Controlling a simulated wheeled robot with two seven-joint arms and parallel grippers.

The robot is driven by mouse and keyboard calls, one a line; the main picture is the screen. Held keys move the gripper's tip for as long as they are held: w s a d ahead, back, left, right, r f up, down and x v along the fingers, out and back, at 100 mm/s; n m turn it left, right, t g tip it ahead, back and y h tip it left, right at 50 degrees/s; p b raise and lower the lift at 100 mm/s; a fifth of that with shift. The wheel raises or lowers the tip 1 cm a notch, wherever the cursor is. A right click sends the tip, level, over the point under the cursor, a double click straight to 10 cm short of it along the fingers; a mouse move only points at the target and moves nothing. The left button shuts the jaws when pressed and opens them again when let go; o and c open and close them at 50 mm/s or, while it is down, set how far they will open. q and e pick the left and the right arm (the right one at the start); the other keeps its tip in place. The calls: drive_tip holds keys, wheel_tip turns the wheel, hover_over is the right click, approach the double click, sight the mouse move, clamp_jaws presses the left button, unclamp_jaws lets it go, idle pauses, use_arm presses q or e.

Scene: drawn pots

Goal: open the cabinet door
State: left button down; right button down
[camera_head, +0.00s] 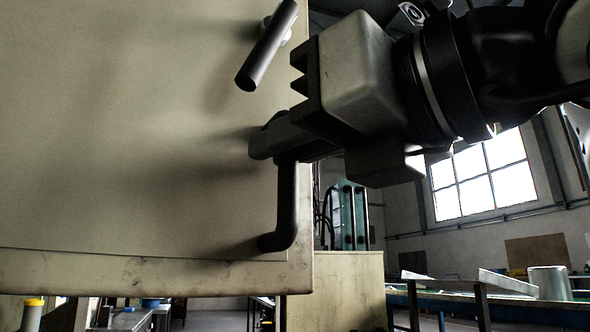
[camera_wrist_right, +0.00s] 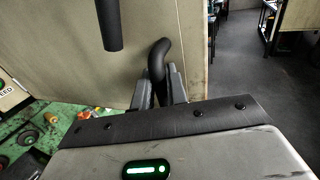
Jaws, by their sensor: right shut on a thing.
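The beige cabinet door (camera_head: 120,130) fills the left of the head view and looks closed or nearly flush with its frame; I cannot tell exactly. A dark curved handle (camera_head: 287,205) is on its right side. My right gripper (camera_head: 268,143) comes in from the right and is shut on the upper part of this handle. In the right wrist view the handle (camera_wrist_right: 158,58) runs down between the two fingers (camera_wrist_right: 160,88). The fingers hide the gripped part. My left gripper is not in view.
A dark bar (camera_head: 266,48) sticks out just above the gripper; it also shows in the right wrist view (camera_wrist_right: 109,25). A workbench (camera_head: 510,302) with a metal can (camera_head: 549,283) stands at the lower right. Floor (camera_wrist_right: 240,75) shows right of the cabinet in the wrist view.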

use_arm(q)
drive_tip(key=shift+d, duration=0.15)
use_arm(e)
drive_tip(key=shift+s, duration=0.25)
drive_tip(key=c, duration=1.5)
unclamp_jaws()
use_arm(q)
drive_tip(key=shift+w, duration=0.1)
use_arm(e)
drive_tip(key=shift+d, duration=0.1)
